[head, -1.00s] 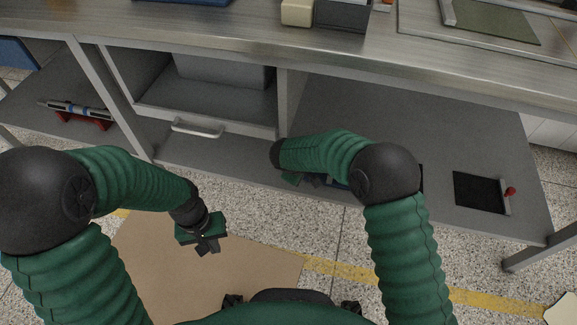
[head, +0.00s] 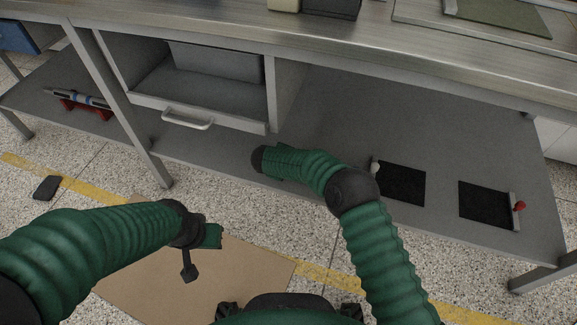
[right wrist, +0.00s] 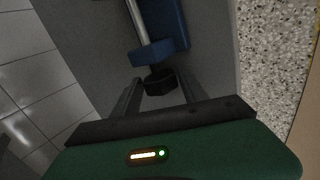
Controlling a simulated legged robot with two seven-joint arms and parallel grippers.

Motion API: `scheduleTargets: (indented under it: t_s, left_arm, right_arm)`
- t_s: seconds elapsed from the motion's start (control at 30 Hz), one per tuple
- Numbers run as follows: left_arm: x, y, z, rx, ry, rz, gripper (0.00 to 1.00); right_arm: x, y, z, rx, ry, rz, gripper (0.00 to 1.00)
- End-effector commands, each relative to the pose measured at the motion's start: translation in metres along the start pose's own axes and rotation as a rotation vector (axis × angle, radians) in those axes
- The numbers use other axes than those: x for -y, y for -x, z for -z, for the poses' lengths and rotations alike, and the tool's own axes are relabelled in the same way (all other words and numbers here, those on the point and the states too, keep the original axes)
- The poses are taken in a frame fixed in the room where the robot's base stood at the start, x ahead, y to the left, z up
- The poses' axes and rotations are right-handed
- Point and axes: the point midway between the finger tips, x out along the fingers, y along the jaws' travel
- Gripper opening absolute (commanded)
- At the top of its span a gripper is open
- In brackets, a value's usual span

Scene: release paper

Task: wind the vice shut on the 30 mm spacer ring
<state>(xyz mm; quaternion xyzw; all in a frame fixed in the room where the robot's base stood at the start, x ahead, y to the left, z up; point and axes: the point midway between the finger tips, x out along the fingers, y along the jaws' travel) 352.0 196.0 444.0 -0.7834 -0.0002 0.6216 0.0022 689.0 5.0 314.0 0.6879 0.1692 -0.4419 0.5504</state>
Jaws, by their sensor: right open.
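In the right wrist view, a blue vice (right wrist: 173,22) with a silver rod (right wrist: 138,18) and a blue block (right wrist: 152,53) lies on a grey surface. A black hexagonal knob (right wrist: 158,85) is at its near end. My right gripper (right wrist: 160,78) is open, with one finger on each side of the knob; I cannot tell whether they touch it. In the head view my right arm hides this gripper and the vice. My left gripper (head: 188,272) hangs over the brown mat, seen edge-on, and its jaw opening is unclear. I do not see the spacer ring.
The lower shelf (head: 330,110) holds two black pads (head: 402,184) (head: 484,203), one with a white knob, one with a red knob. A brown mat (head: 150,285) covers the floor.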

Motion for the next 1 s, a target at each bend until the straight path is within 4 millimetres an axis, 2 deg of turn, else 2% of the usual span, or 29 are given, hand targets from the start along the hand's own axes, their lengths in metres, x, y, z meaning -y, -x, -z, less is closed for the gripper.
scheduleTargets:
  t_s: [0.13,0.17,0.5,1.0]
  left_arm:
    - [0.0,0.001,0.0,0.0,0.001,0.0,0.0]
    - [0.0,0.001,0.0,0.0,0.002,0.0,0.0]
    - [0.0,0.001,0.0,0.0,0.002,0.0,0.0]
    - [0.0,-0.012,-0.003,0.0,0.002,0.0,0.0]
  right_arm:
    - [0.0,0.001,0.001,0.0,0.002,0.0,0.51]
    - [0.0,0.001,0.001,0.0,0.002,0.0,0.48]
    - [0.002,0.001,0.001,-0.001,0.002,0.003,0.03]
    - [0.007,0.0,0.001,-0.013,-0.006,-0.117,0.02]
